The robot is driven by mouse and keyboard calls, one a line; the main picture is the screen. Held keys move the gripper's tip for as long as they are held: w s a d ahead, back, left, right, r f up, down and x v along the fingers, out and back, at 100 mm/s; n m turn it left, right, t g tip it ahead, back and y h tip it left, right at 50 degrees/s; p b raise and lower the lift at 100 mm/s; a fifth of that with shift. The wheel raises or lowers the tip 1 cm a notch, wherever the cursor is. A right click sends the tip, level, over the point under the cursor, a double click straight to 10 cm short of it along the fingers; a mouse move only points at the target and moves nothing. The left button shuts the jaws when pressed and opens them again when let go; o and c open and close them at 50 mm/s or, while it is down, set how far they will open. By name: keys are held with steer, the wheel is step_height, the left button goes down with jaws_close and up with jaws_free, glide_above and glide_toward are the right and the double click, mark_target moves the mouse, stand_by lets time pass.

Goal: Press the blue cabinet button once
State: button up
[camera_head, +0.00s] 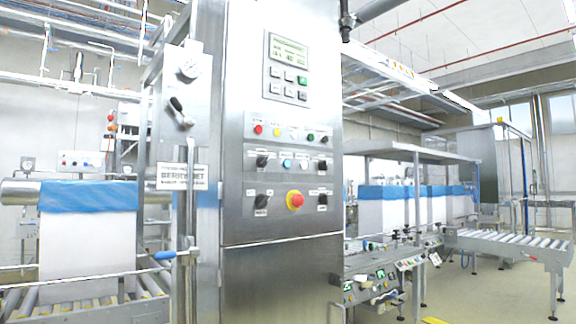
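A tall steel control cabinet (282,220) stands in the middle of the head view. The blue button (287,164) sits in the middle row of its front panel. A black rotary knob (263,161) is to its left, and a white button (304,164) is close on its right. The blue button looks unobstructed. My gripper is not in the picture.
A small display with a keypad (288,66) is above. A blue-handled lever (165,255) projects at the cabinet's left. Roller conveyors (510,244) stand to the right; open floor shows there.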

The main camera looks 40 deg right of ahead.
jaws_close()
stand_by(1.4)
